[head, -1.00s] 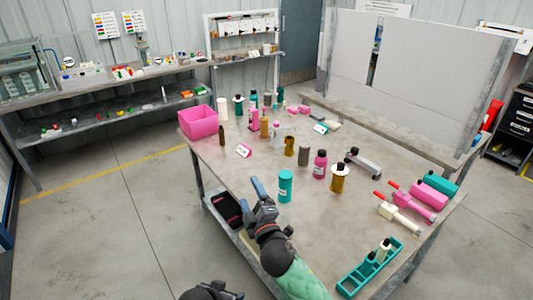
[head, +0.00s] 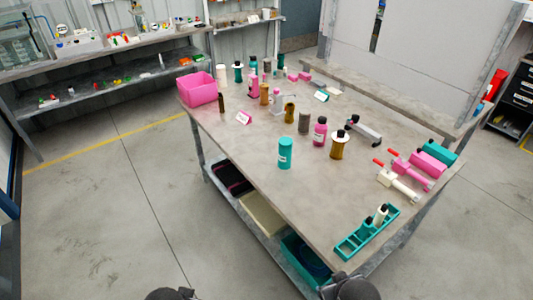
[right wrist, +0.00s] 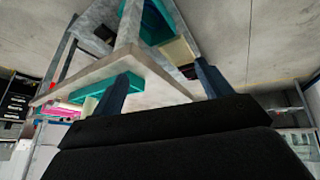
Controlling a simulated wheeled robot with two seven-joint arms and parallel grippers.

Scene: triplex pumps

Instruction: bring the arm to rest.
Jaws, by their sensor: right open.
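My right gripper (right wrist: 161,86) shows in the right wrist view with its two dark blue fingers wide apart and nothing between them. Behind the fingers is the edge of the grey table (right wrist: 160,85), seen at a steep tilt. In the head view only a dark rounded part of my right arm shows at the bottom edge, beside the table's near corner; the right fingers are hidden there. Another dark part of mine shows at the bottom left of the head view, with no left fingers to be made out. The table (head: 245,150) stands ahead.
The table carries a pink bin (head: 197,89), a teal bottle (head: 285,153), a pink bottle (head: 320,131), and a teal rack (head: 367,233) near its front right edge. Its lower shelf holds a cream bin (head: 263,214) and a teal bin (head: 305,262). Open floor (head: 110,220) lies to the left.

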